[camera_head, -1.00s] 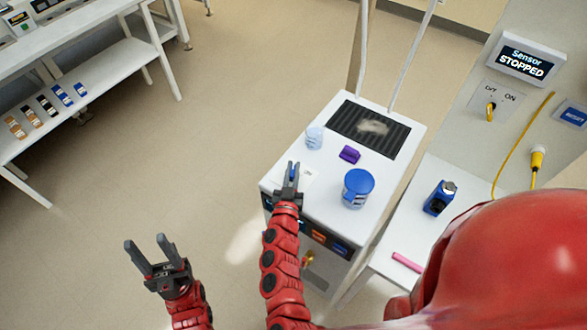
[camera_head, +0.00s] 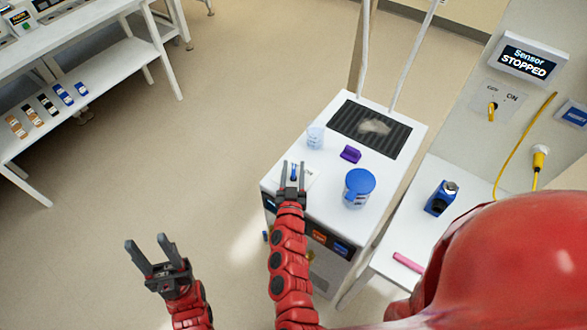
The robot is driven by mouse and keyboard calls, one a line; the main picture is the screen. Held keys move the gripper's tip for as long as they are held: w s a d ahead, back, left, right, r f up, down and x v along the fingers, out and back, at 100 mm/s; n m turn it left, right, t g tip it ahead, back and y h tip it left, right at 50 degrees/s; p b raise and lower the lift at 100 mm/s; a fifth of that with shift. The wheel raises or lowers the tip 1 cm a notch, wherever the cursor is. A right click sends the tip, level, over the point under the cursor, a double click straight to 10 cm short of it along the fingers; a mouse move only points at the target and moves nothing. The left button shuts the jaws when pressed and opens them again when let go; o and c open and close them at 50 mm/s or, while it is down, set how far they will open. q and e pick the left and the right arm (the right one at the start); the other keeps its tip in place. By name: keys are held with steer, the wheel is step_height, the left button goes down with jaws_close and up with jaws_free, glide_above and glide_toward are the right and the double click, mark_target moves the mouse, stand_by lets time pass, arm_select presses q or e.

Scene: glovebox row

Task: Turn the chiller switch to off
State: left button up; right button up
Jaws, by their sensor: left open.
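The chiller appears to be the white cabinet (camera_head: 330,222) with a dark grille on top. A small blue lever (camera_head: 294,171), which looks like its switch, stands on a light label plate near the cabinet's front left top edge. My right gripper (camera_head: 292,168) is over that edge with its fingers apart, one on each side of the blue lever. The lever's base and the plate's marks are partly hidden, so its setting cannot be read. My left gripper (camera_head: 150,246) is open and empty above the floor, left of the cabinet.
On the cabinet top are a clear beaker (camera_head: 315,138), a purple block (camera_head: 350,154) and a blue-lidded jar (camera_head: 359,189). Floor on the left is clear.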

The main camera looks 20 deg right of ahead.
steer(key=p+v, duration=0.6)
steer(key=v, duration=1.1)
steer(key=shift+s, duration=0.2)
